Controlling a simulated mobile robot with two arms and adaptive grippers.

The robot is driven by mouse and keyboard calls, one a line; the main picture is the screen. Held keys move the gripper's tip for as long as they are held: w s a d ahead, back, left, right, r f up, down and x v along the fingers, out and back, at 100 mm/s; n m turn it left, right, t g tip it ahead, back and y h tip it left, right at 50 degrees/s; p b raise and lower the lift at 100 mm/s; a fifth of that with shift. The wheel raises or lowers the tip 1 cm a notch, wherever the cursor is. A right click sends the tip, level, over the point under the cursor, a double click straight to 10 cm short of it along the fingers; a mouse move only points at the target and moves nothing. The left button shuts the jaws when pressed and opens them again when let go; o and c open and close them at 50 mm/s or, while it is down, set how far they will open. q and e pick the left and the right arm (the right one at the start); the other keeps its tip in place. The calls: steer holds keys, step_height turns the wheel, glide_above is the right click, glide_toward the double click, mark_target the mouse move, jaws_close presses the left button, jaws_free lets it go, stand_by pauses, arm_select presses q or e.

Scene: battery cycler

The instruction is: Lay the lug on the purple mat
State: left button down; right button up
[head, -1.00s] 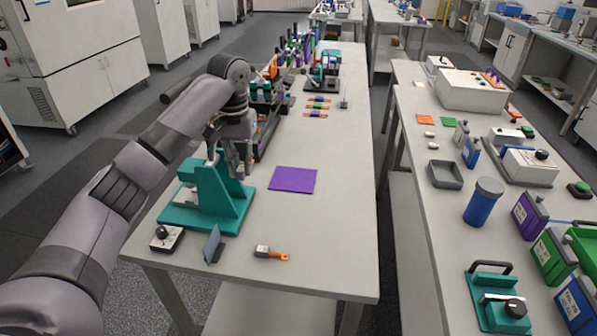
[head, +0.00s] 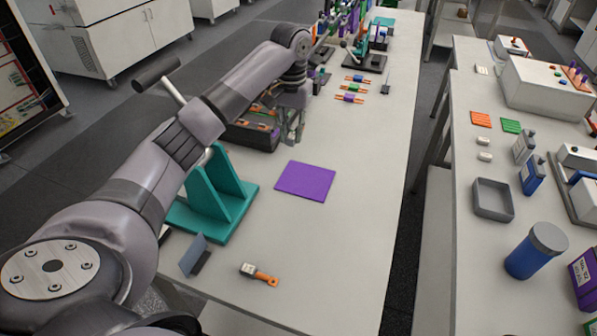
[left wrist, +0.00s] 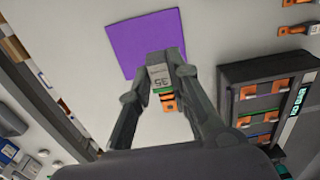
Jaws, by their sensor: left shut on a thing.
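The purple mat (head: 305,181) lies flat on the bench, its top bare. My left gripper (head: 291,138) is above the bench, just past the mat's far left edge in the head view. In the left wrist view the left gripper (left wrist: 166,62) is shut on the lug (left wrist: 160,77), a small grey piece marked 35 with a green stripe and an orange end. The purple mat (left wrist: 143,37) shows beyond the fingertips there. The lug is too small to make out in the head view. My right gripper is not in view.
A teal stand (head: 235,207) is left of the mat, and a dark rack (head: 250,135) is beside the gripper. A small orange-ended piece (head: 258,273) lies nearer on the bench. Several colored strips (head: 352,87) lie beyond the mat. The bench right of the mat is clear.

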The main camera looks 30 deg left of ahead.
arm_select(q)
glide_toward(293, 182)
steer(key=shift+w+f+p, duration=0.15)
steer(key=shift+f+p, duration=0.6)
steer(key=shift+f, duration=0.5)
step_height(293, 182, down, 4)
steer(key=shift+r+p, duration=0.25)
steer(key=shift+p, duration=0.05)
steer(key=shift+f, duration=0.15)
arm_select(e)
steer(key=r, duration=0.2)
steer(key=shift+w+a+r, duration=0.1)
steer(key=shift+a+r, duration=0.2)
arm_select(q)
steer(key=c, duration=1.5)
jaws_free()
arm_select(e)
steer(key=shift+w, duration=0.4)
